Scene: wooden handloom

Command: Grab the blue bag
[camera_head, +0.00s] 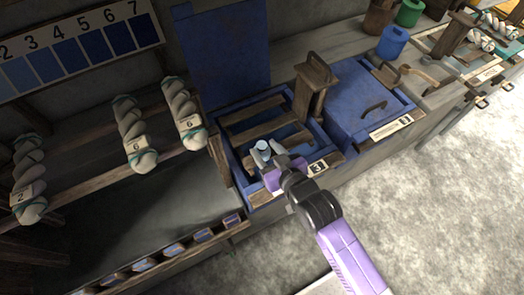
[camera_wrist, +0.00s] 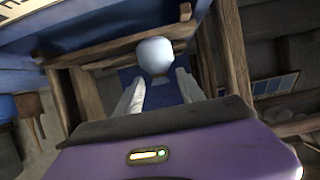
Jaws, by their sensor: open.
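A small pale blue bag (camera_head: 262,145) with a rounded body shows at my gripper's tips, over the open blue vat marked 3. In the wrist view the bag (camera_wrist: 154,53) is just beyond and between the fingertips, its narrow neck toward me. My gripper (camera_wrist: 160,77) is open, with one pale finger on each side of the neck; I cannot tell whether either touches it. In the head view my gripper (camera_head: 265,153) reaches into the vat's opening from the lower right. What holds or supports the bag is not clear.
The open vat (camera_head: 226,160) has wooden bars across it and a raised blue lid (camera_head: 222,60) behind. A wooden post (camera_head: 313,88) stands close to my gripper. A closed blue vat (camera_head: 365,100) is to the right. Twisted yarn hanks (camera_head: 133,133) hang on rails at left.

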